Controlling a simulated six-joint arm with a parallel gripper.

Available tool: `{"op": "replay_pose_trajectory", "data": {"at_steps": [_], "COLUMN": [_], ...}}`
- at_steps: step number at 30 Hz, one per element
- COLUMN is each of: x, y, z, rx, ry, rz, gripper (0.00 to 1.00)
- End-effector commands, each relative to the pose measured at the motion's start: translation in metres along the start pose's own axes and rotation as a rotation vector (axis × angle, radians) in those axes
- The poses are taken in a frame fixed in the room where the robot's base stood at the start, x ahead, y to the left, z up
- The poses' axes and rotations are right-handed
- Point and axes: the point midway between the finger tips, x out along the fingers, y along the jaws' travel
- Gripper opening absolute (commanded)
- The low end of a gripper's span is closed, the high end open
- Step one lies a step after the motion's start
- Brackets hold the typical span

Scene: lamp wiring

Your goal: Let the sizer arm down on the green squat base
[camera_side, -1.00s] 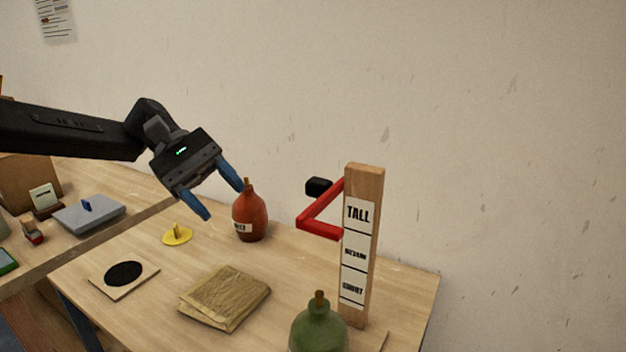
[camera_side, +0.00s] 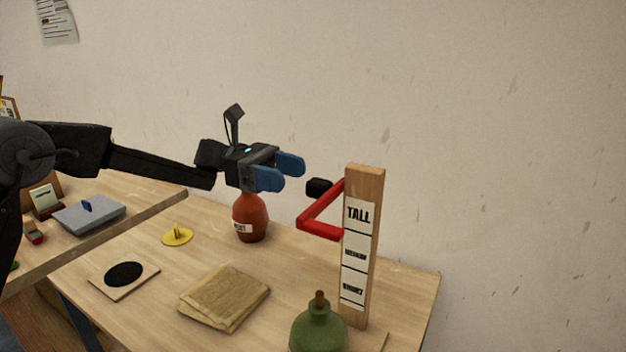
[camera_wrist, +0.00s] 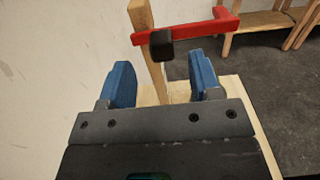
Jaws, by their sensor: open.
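The sizer is an upright wooden post (camera_side: 361,255) with labels, TALL at the top and two lower ones. The green squat base (camera_side: 318,328) stands at the foot of the post, cut off by the lower picture edge. My gripper (camera_side: 280,171) is open and empty, pointing at the black knob from the left, apart from it. In the wrist view the knob (camera_wrist: 161,43) and red arm (camera_wrist: 197,32) lie ahead, beyond and between my blue fingers (camera_wrist: 161,85).
A red-orange bottle (camera_side: 250,218) stands below my gripper. A yellow piece (camera_side: 177,235), a board with a black disc (camera_side: 124,275) and a folded brown cloth (camera_side: 224,298) lie on the table.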

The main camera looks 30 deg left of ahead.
Motion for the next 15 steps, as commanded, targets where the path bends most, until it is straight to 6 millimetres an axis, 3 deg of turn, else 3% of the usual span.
{"op": "replay_pose_trajectory", "data": {"at_steps": [6,15], "x": [0.039,0.058], "y": [-0.001,0.000], "z": [0.000,0.001], "rx": [0.001,0.002], "ry": [-0.001,0.000], "rz": [-0.002,0.001], "gripper": [0.57,0.57]}}
